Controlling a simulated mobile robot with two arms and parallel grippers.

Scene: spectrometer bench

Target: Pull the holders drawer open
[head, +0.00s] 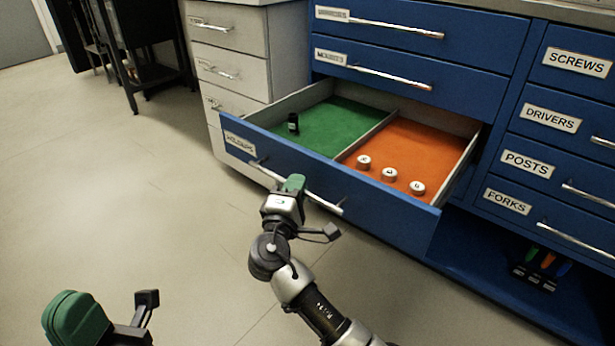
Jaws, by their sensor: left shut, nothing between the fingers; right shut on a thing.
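The holders drawer (335,191) is a blue-fronted drawer with its label at the left end. It stands pulled well out of the blue cabinet, its inside showing. Its silver bar handle (325,204) runs along the front. My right gripper (294,183) is at the handle's left-middle part and shut on it; the gripper hides part of the bar. My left gripper (100,318) is low at the bottom left, over the floor, away from the drawer, shut and empty. It is partly cut off by the frame edge.
Inside, a green compartment (340,125) holds a small black cylinder (293,123), and an orange one (415,147) holds three silver round pieces (389,175). Closed drawers sit above and to the right. An open shelf (480,280) lies below. Floor at left is clear.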

